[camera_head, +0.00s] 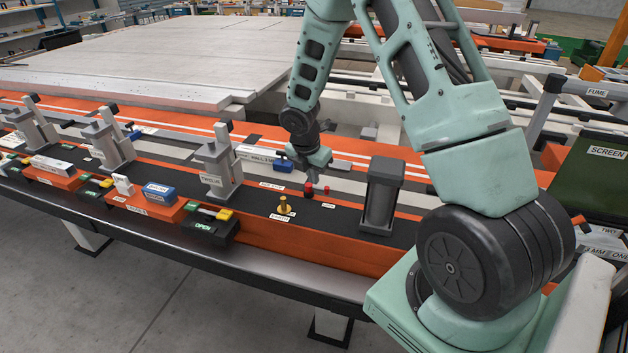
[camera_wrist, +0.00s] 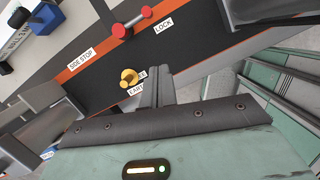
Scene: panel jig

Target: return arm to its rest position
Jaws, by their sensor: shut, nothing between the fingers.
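My arm reaches over the jig's front rail, and its grey-green end hangs down there. My gripper (camera_head: 314,174) is above the black strip, close to the red lock knobs (camera_head: 308,187) in the head view. In the wrist view, my gripper (camera_wrist: 160,76) has its fingers together with nothing between them. They appear beside the brass earth knob (camera_wrist: 129,76), and I cannot tell the exact gap. The brass knob (camera_head: 284,205) stands upright in the head view. The red lock handle (camera_wrist: 132,22) lies beyond it, near the SIDE STOP label.
A dark grey upright block (camera_head: 381,194) stands right of my gripper. A grey clamp post (camera_head: 217,168) stands to its left, with a blue block (camera_head: 160,193) farther left. A large pale panel (camera_head: 150,60) lies behind. The green SCREEN board (camera_head: 600,175) is at the right.

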